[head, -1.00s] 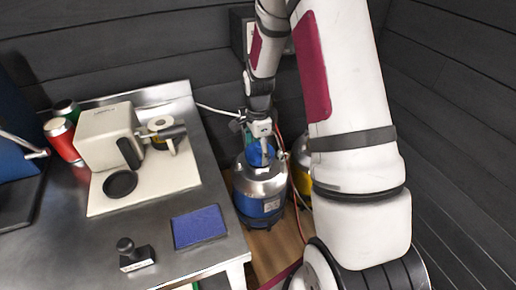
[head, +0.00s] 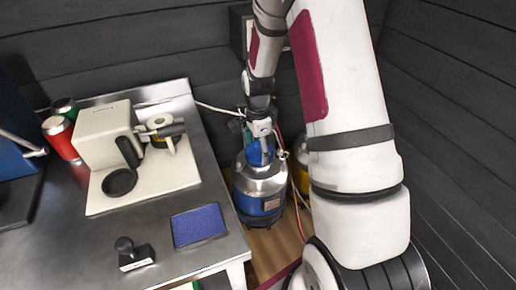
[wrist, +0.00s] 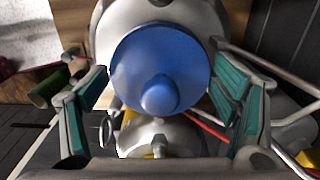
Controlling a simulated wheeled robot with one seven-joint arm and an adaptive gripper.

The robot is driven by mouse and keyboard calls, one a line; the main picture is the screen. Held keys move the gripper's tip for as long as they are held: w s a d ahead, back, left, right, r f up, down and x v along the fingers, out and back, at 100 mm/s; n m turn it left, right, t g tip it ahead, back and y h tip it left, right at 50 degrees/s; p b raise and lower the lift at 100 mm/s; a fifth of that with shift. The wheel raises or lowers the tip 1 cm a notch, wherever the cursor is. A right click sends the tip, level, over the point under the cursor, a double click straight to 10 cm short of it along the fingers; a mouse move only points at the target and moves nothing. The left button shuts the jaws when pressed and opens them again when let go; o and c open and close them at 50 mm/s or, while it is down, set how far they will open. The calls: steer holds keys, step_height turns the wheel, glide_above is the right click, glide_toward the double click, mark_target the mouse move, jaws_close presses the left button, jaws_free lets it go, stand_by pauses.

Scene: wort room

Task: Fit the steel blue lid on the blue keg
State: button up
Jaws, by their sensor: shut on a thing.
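The blue keg (head: 258,206), with a silvery domed top, stands on the floor beyond the table's right end. The steel blue lid (head: 262,157) is at the top of the keg, under my gripper (head: 261,151). In the wrist view the lid (wrist: 150,50) is a round blue disc with a knob in its middle, between my two teal-padded fingers. My gripper is shut on the lid by its edges. The keg's pale top (wrist: 103,32) shows around and behind the lid. I cannot tell whether the lid touches the keg or hangs just above it.
A steel table (head: 90,240) on the left bears a cream machine (head: 105,135), a blue mat (head: 199,226), a black-handled stamp (head: 132,256) and a red canister (head: 61,138). A yellow cylinder (head: 303,178) and hoses (head: 297,213) crowd the keg's right side. Dark walls close in behind.

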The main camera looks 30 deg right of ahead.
steer(key=shift+f+b, duration=0.8)
steer(key=shift+f, duration=0.5)
stand_by(1.0)
steer(key=o, duration=1.3)
steer(key=shift+o, duration=0.2)
steer(key=shift+r+p, duration=1.85)
steer(key=shift+r, duration=1.7)
